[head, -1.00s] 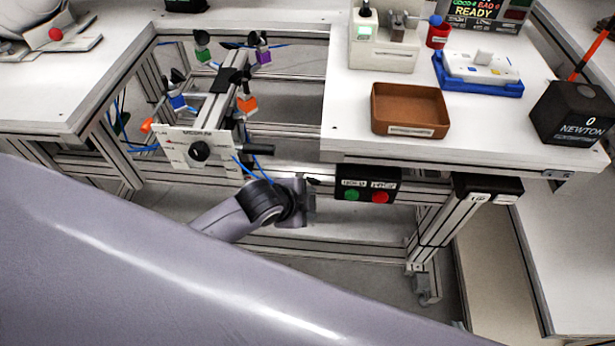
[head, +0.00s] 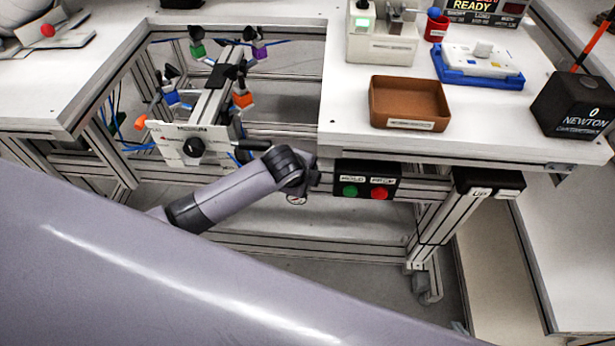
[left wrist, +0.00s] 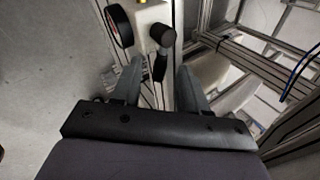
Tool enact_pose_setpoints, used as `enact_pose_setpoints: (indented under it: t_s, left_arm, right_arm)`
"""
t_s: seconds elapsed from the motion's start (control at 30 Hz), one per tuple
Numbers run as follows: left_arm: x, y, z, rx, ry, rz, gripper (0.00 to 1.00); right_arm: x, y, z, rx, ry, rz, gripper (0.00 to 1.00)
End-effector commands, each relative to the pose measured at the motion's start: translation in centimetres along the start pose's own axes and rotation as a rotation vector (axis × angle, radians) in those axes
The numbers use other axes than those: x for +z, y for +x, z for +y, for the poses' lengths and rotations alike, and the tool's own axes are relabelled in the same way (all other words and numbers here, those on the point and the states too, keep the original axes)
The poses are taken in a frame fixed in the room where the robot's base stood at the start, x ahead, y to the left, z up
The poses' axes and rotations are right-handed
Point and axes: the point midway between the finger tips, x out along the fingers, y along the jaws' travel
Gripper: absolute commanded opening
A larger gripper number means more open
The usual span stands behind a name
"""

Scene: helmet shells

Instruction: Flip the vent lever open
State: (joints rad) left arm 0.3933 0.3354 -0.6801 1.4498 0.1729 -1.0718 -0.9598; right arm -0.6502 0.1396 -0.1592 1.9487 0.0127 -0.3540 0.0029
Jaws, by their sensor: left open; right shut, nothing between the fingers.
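My left gripper (left wrist: 160,74) is open, with one finger on each side of the lever's lower end. I cannot tell whether either finger touches it.
A round black-rimmed gauge (left wrist: 118,26) sits left of the lever. A button box (head: 366,186) with green and red buttons hangs under the bench edge. A brown tray (head: 409,103) stands on the bench. A white panel with a black knob (head: 194,147) fronts the clamp fixture.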

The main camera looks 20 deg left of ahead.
Motion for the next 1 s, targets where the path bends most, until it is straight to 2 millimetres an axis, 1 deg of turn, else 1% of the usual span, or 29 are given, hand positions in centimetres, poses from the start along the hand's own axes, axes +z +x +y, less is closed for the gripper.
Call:
enact_pose_setpoints:
  t_s: [0.13,0.4,0.43,0.47,0.5,0.53,0.57,0.73,0.87,1.0]
  left_arm:
    - [0.0,0.7,0.0,-0.001,0.000,0.000,0.43]
    - [0.0,0.7,0.0,-0.001,0.000,0.001,0.43]
    - [0.0,0.7,0.0,-0.001,0.000,0.001,0.37]
    - [0.0,0.7,0.0,-0.001,0.000,0.001,0.27]
    - [0.0,0.7,0.0,-0.001,0.000,0.001,0.14]
    - [0.0,0.7,0.0,-0.001,0.000,0.001,0.04]
    - [0.0,0.7,0.0,-0.001,0.000,0.001,0.00]
    - [0.0,0.6,-0.1,0.000,-0.007,-0.004,0.00]
    - [-0.2,0.5,-0.5,0.001,-0.057,-0.036,0.00]
    - [-0.3,0.8,-0.7,0.001,-0.120,-0.079,0.00]
  right_arm:
    - [0.1,0.1,0.0,0.000,0.000,0.000,0.00]
    - [0.1,0.1,0.0,0.000,0.000,0.001,0.00]
    - [0.1,0.1,0.0,0.000,0.000,0.001,0.00]
    - [0.1,0.1,0.0,0.000,0.000,0.001,0.00]
    - [0.1,0.1,0.0,0.000,-0.001,0.001,0.00]
    - [0.1,0.1,0.0,0.000,-0.001,0.001,0.00]
    - [0.1,0.1,0.0,0.000,-0.001,0.001,0.00]
    - [-0.1,0.0,0.0,0.000,-0.001,0.001,0.00]
    - [-1.1,-0.8,0.0,0.000,-0.001,0.001,0.00]
    - [-1.8,-1.3,0.0,0.000,-0.001,0.002,0.00]
